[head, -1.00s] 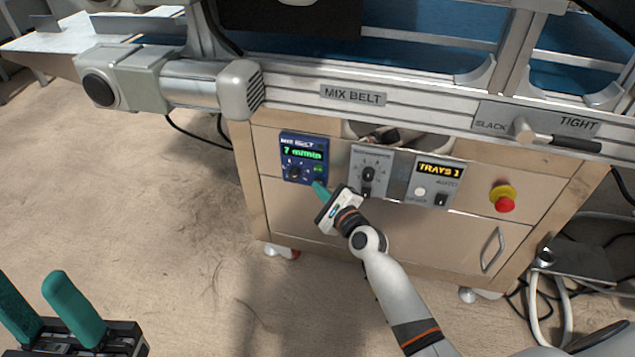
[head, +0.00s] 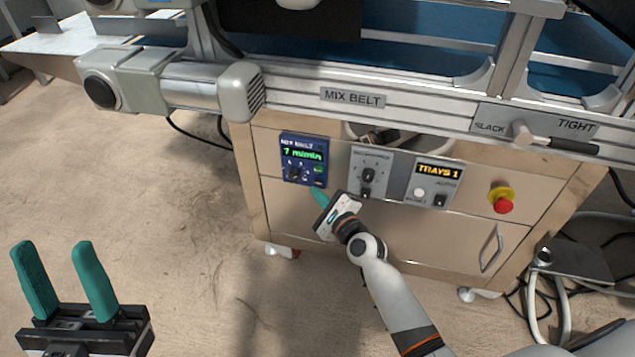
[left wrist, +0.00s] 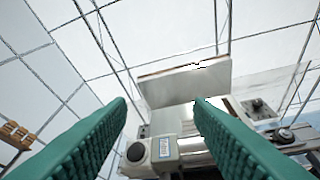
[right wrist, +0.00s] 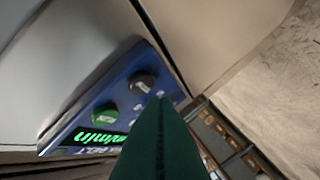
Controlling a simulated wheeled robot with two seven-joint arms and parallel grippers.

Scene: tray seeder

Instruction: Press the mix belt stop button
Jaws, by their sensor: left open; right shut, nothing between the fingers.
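The blue mix belt panel (head: 290,147) is at the left of the cabinet front. Its display reads 7 m/min. It carries a dark knob (head: 293,175), a green button (head: 318,169) and a dark button (head: 318,183) below the green one. The right wrist view shows the green button (right wrist: 104,112) and the dark round button (right wrist: 143,82); no label is readable on either. My right gripper (head: 318,194) is shut and empty, its tip just below the dark button; contact cannot be told. My left gripper (head: 65,278) is open and empty, far left of the panel.
Right of the panel are a grey switch box (head: 369,172), a trays counter box (head: 433,180) and a red emergency button (head: 503,205). The mix belt rail (head: 400,103) runs above, with a tension handle (head: 560,143). The floor at left is clear.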

